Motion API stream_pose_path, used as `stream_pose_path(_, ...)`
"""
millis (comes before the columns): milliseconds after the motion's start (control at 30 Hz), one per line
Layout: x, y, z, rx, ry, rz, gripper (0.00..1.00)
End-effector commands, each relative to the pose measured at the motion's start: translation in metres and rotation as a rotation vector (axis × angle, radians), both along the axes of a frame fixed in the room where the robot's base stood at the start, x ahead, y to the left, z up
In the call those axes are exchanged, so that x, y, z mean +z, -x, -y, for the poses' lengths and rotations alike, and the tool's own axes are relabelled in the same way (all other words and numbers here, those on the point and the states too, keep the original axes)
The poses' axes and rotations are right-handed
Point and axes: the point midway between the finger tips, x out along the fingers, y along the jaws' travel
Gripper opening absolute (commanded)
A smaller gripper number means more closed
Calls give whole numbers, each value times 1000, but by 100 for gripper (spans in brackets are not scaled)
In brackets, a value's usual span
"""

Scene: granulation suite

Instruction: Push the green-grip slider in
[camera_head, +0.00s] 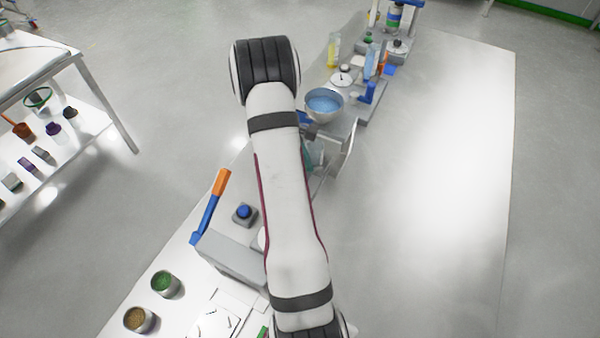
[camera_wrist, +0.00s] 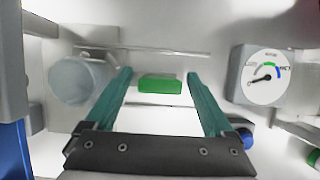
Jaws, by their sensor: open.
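The green grip (camera_wrist: 160,84) of the slider is a small green block in the middle of the wrist view, in front of a pale panel. My gripper (camera_wrist: 159,76) is open, with its two teal fingers on either side of the grip and a gap on both sides. The fingers hold nothing. I cannot tell how far the grip lies beyond the fingertips. In the head view my arm covers much of the bench, and I cannot make out the slider there for certain.
In the wrist view a dial gauge (camera_wrist: 264,78) stands right of the fingers and a round translucent vessel (camera_wrist: 75,82) left.

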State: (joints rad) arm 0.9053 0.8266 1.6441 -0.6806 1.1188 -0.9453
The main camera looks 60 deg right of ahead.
Motion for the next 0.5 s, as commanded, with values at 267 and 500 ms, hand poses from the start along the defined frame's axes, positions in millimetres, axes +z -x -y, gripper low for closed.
stream_pose_path(267,0,0,0,0,0,0,59)
stream_pose_path(500,0,0,0,0,0,0,16)
